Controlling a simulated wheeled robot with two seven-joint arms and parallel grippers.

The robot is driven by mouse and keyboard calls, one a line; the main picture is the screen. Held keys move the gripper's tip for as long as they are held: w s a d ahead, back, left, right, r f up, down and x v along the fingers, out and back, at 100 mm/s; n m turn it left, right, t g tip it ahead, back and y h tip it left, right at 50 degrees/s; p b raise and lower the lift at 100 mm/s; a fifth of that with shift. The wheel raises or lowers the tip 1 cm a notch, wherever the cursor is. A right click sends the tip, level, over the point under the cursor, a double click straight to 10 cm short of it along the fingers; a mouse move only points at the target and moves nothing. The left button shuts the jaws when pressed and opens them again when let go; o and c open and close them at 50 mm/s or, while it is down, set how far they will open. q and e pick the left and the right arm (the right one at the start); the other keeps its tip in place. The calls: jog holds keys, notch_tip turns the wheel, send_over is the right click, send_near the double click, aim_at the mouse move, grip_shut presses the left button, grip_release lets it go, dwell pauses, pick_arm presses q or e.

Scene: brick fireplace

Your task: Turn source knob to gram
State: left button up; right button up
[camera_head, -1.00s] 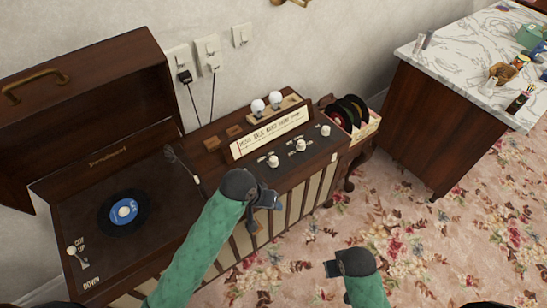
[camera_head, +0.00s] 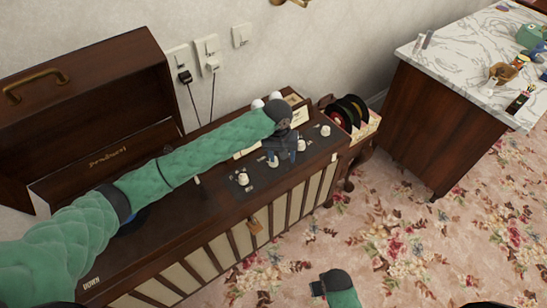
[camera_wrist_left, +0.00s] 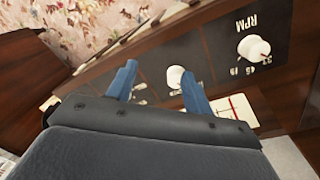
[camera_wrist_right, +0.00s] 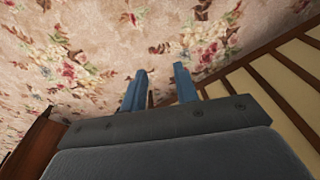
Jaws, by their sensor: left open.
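The wooden record player console (camera_head: 215,255) has a dark control panel with a row of white knobs. My left gripper (camera_head: 281,156) is over the panel with its fingers pointing down, open. In the left wrist view, a white knob (camera_wrist_left: 175,77) shows between its two blue fingers, nearer the right one; contact cannot be told. This looks like the second knob from the left (camera_head: 272,161) in the head view. The knob marked RPM (camera_wrist_left: 253,47) is to the right in the left wrist view. The source label is not readable. My right gripper (camera_wrist_right: 160,75) is open and empty above the carpet.
The raised lid (camera_head: 85,95) stands at the left. Two more knobs (camera_head: 301,145) (camera_head: 325,131) are to the right on the panel. Records (camera_head: 350,110) stand in a box beyond the console. A marble-topped cabinet (camera_head: 455,70) is at the right, with open carpet between.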

pick_arm(q)
jog(key=shift+n+y, duration=0.5)
jog(key=w+a, duration=0.1)
jog(key=w, duration=0.1)
jog(key=w+a+r, duration=0.1)
jog(key=shift+w+a, duration=0.2)
jog(key=shift+w, duration=0.2)
jog(key=shift+w+a+r, duration=0.1)
jog(key=shift+w+a, duration=0.05)
jog(key=shift+w, duration=0.05)
notch_tip(320, 180, down, 6)
jog(key=shift+f+p, duration=0.15)
jog(key=shift+p, duration=0.8)
jog(key=shift+f, duration=0.7)
pick_arm(e)
notch_tip(320, 180, down, 10)
jog(key=s, duration=0.2)
jog(key=shift+s+d+r, duration=0.15)
jog(key=shift+s+d, duration=0.25)
pick_arm(q)
jog(key=c, duration=1)
